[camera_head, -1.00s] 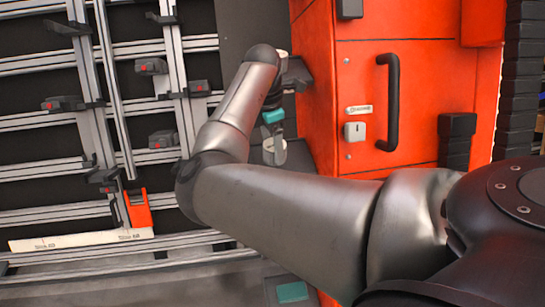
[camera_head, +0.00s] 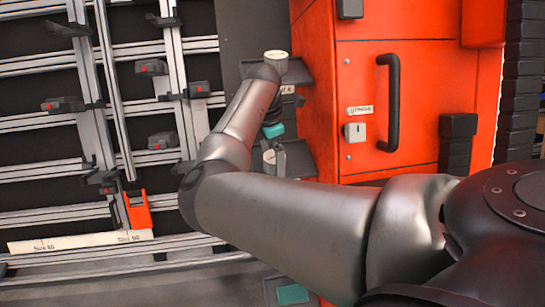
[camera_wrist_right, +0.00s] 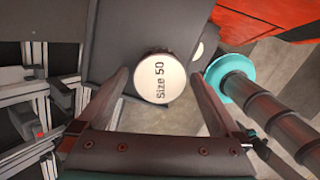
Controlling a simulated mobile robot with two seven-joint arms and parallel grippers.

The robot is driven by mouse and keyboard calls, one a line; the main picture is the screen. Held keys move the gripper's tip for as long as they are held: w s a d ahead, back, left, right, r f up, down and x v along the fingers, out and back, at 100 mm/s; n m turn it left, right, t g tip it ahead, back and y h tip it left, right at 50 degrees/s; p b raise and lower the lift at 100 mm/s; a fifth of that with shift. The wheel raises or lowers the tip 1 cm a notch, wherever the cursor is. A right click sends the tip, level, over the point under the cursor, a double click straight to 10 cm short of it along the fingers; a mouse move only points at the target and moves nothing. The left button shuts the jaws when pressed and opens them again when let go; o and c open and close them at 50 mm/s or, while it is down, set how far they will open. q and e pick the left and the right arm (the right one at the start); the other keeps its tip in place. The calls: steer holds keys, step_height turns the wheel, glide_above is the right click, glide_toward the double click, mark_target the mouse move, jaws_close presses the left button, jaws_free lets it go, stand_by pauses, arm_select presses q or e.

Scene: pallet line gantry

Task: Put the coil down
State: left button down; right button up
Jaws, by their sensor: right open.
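The coil (camera_head: 275,61) is a pale short cylinder on a small dark shelf at the side of the red cabinet. In the wrist view its round white end (camera_wrist_right: 160,78) reads "Size 50". My right gripper (camera_wrist_right: 161,74) is open, with one finger on each side of the coil and visible gaps between. In the head view my right forearm hides most of this gripper. My left gripper is not in view.
The red cabinet (camera_head: 415,75) with a black handle (camera_head: 390,102) stands to the right. A lower shelf (camera_head: 298,160) holds another pale cylinder (camera_head: 273,160). A metal rack with clamps (camera_head: 150,67) and a size-marked ledge (camera_head: 75,243) fills the left.

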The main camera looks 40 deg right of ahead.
mark_target(268, 158)
steer(key=shift+r, duration=0.1)
step_height(268, 158, up, 12)
steer(key=a+p, duration=0.1)
steer(key=shift+w+p, duration=0.15)
steer(key=shift+p, duration=0.25)
